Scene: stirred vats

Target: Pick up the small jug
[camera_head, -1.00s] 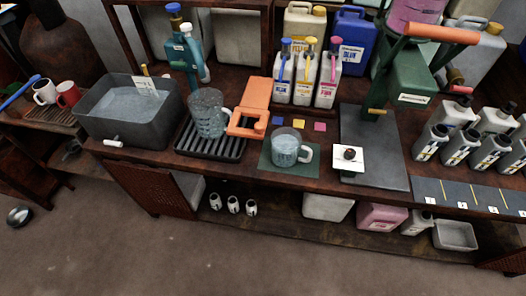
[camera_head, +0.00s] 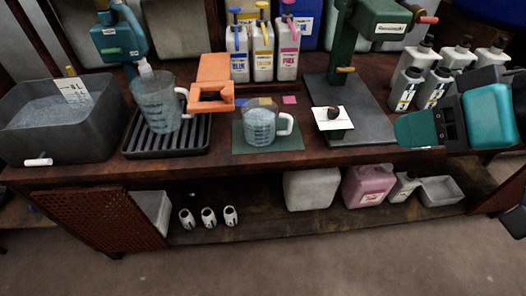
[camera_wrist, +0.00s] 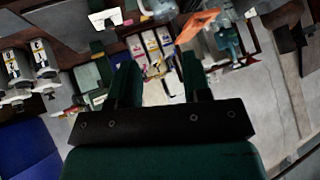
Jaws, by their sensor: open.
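The small clear jug (camera_head: 259,126) stands upright on a dark green mat (camera_head: 290,144) on the workbench, its handle to the right. It holds bluish-grey contents. A larger clear jug (camera_head: 156,104) stands to its left on a black ribbed tray (camera_head: 188,141). My gripper (camera_head: 408,130) is at the right in the head view, well apart from the small jug. The wrist view shows its two green fingers (camera_wrist: 160,78) spread with nothing between them. I cannot clearly pick out the small jug in the wrist view.
An orange bracket (camera_head: 212,72) stands close behind the jugs. White pump bottles (camera_head: 262,57) stand behind it. A green press (camera_head: 345,45) and a white card (camera_head: 333,125) with a dark lump are to the right. A grey basin (camera_head: 60,120) is at the left.

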